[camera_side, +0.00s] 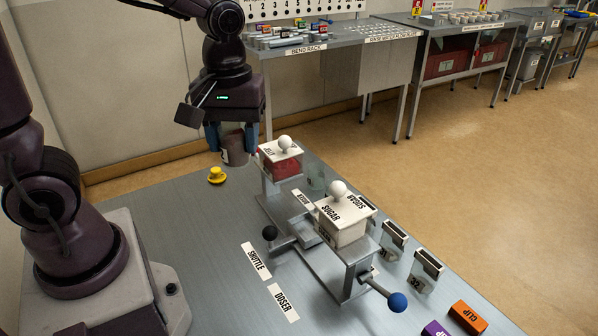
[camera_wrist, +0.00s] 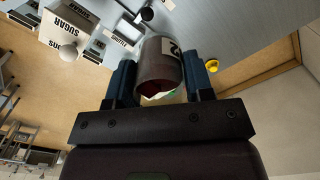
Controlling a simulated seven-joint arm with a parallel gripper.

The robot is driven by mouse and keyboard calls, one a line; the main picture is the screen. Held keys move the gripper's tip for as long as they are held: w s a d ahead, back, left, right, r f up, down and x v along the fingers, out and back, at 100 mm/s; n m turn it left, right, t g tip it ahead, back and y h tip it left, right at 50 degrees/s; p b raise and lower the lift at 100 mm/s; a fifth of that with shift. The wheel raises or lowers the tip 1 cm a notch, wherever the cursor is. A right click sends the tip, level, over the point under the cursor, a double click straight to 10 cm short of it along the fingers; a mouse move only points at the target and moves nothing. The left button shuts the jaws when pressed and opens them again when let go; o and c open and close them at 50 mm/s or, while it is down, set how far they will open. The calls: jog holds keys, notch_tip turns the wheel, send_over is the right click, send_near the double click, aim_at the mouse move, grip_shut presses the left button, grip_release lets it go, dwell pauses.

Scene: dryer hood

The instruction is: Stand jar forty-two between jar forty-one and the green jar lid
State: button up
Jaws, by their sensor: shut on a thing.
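My gripper (camera_side: 232,138) is shut on a grey-brown jar (camera_side: 236,150), holding it upright or nearly so above the table. In the wrist view my gripper (camera_wrist: 160,78) has a blue finger on each side of the jar (camera_wrist: 158,62). The jar has a white label on which a 2 shows; its full number cannot be read. Inside its open mouth something reddish shows. A small green patch shows beside the jar's rim, and I cannot tell what it is. I cannot make out jar forty-one or a green jar lid in the side view.
A yellow knobbed lid (camera_side: 216,176) lies on the metal table (camera_side: 195,235) below the jar. The SUGAR hopper (camera_side: 341,228) and a red-filled hopper (camera_side: 281,160) stand to the right. Orange (camera_side: 467,317) and purple (camera_side: 435,329) clips lie at the front.

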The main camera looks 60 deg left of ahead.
jog(key=w+a+r+n, duration=0.2)
jog(key=w+a, duration=0.5)
jog(key=w, duration=0.4)
jog(key=w+a+r+n, duration=0.1)
jog(key=w+a+n, duration=0.1)
jog(key=w+a, duration=0.75)
jog(key=w+a+f+n, duration=0.1)
jog(key=w+a+f, duration=0.2)
jog(key=w+a, duration=0.3)
jog(key=f, duration=2.5)
jog(key=shift+s+a, duration=0.3)
jog(key=shift+a, duration=0.05)
jog(key=shift+f, duration=0.1)
jog(key=shift+f, duration=0.15)
jog(key=o, duration=1)
